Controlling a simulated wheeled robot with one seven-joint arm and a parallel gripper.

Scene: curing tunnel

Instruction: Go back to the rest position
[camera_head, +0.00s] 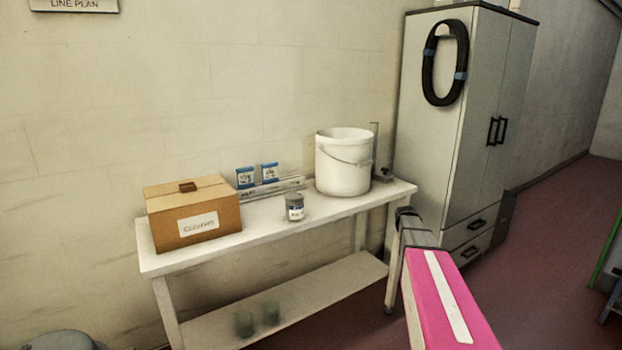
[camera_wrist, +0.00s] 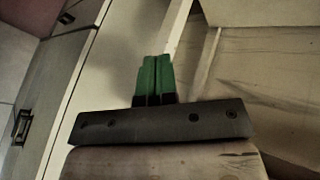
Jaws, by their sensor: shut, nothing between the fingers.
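My gripper (camera_wrist: 155,78) shows in the wrist view with its two green fingers pressed together and nothing between them. In the head view my pink arm reaches up from the lower right, and its far end is in front of the right end of a white table (camera_head: 345,206). The fingers cannot be made out clearly in the head view. No held object shows in either view.
A cardboard box (camera_head: 215,222), a small can (camera_head: 294,207) and a white bucket (camera_head: 343,165) stand on the table. A tall grey cabinet (camera_head: 440,130) with a black coil (camera_head: 428,72) stands right of it. Reddish floor (camera_head: 560,220) is open at the right.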

